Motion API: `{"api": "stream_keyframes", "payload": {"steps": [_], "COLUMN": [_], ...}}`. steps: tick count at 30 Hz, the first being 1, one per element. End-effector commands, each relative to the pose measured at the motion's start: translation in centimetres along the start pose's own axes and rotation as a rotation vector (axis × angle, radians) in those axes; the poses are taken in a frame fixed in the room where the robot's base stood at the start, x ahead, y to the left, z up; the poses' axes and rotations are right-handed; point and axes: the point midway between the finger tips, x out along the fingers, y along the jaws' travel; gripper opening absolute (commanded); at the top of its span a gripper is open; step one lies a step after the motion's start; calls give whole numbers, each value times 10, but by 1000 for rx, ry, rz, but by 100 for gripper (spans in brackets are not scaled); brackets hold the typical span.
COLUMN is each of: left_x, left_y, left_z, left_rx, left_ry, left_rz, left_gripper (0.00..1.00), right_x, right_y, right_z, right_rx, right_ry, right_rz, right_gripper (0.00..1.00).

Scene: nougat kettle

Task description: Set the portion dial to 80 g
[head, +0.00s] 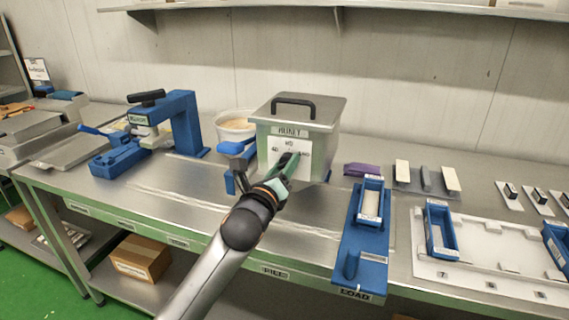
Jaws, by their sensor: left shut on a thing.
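A square metal hopper (315,122) with a black lid handle stands at the middle of the bench. Its front carries a white dial plate (275,147) with printed numbers around the dial; the marks are small and partly hidden. My left gripper (289,162) reaches up to this plate and is shut on the dial, which its fingers mostly hide. Which number the dial points to cannot be read. My right gripper is not in view.
A blue press (178,118) and a white tub (236,124) stand left of the hopper. A blue loading fixture (366,240) marked LOAD holds a small tray at right. A white board (480,268) with blue trays lies further right.

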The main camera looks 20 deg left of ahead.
Motion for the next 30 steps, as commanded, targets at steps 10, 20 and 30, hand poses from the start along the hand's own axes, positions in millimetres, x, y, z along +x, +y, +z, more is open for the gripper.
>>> {"api": "stream_keyframes", "payload": {"steps": [10,20,30], "left_x": [0,0,0], "left_y": [-2,-1,0], "left_z": [2,2,1], "left_rx": [-275,-585,-837], "left_ry": [3,1,0], "left_rz": [2,3,2], "left_gripper": [0,0,0], "right_x": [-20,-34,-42], "right_y": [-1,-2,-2], "right_z": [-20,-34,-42], "right_rx": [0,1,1], "right_ry": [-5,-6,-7], "right_rz": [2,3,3], "right_gripper": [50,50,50]}}
